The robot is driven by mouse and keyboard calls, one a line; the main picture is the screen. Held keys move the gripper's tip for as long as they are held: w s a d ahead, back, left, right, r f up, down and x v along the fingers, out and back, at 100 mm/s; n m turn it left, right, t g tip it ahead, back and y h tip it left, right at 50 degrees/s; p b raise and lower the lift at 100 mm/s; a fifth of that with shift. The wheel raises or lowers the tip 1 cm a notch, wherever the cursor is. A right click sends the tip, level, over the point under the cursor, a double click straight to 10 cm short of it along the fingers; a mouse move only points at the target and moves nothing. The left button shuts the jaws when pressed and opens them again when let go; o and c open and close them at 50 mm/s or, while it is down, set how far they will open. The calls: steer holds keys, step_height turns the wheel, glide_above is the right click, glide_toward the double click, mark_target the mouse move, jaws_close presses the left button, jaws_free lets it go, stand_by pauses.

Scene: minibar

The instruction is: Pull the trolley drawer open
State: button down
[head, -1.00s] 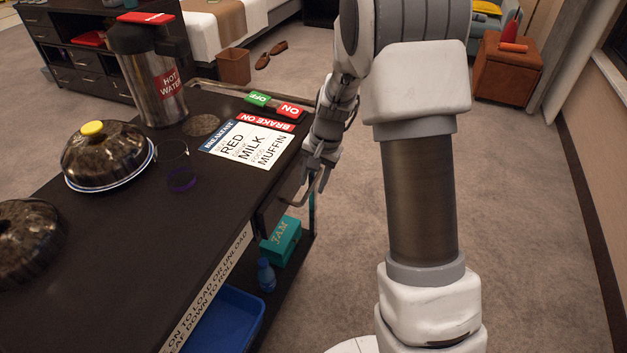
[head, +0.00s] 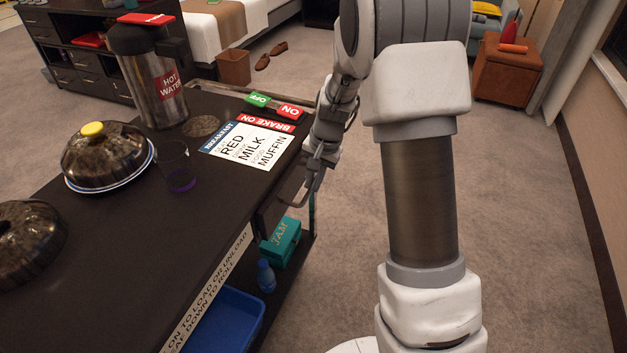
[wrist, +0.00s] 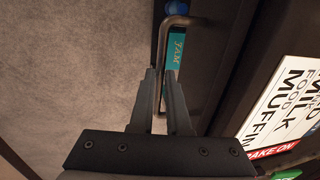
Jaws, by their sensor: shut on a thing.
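The dark trolley (head: 110,235) stands at the left in the head view. Its drawer front (head: 272,212) is under the top's right edge and mostly hidden. The metal drawer handle (wrist: 162,55) is a bent bar in the wrist view, running down between the fingertips. My gripper (head: 311,182) is beside the trolley's right edge. In the wrist view my gripper (wrist: 161,72) is shut on the handle, one finger on each side of it. I see no clear gap at the drawer, so I cannot tell if it is open.
A teal box (head: 281,243), a blue bottle (head: 266,276) and a blue tray (head: 225,318) sit on the lower shelf. A flask (head: 150,85), a domed dish (head: 105,158), a glass (head: 178,170) and a menu card (head: 248,146) stand or lie on top.

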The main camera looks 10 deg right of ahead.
steer(key=shift+d, duration=0.15)
stand_by(0.7)
steer(key=s+d+b, duration=0.1)
steer(key=s+d, duration=0.7)
steer(key=d, duration=0.3)
steer(key=s+d+b, duration=0.1)
steer(key=s+d, duration=0.7)
steer(key=d, duration=0.3)
steer(key=shift+s, duration=0.15)
steer(key=shift+d, duration=0.1)
steer(key=c, duration=0.9)
jaws_free()
steer(key=d+r+p, duration=0.1)
steer(key=r+p, duration=0.1)
steer(key=r, duration=0.3)
steer(key=s+r+p, duration=0.1)
steer(key=r+p, duration=0.1)
steer(key=r, duration=0.4)
steer(key=s+d+r+p, duration=0.1)
steer(key=r+p, duration=0.1)
steer(key=r, duration=0.4)
steer(key=shift+d+r, duration=0.1)
steer(key=shift+d, duration=0.25)
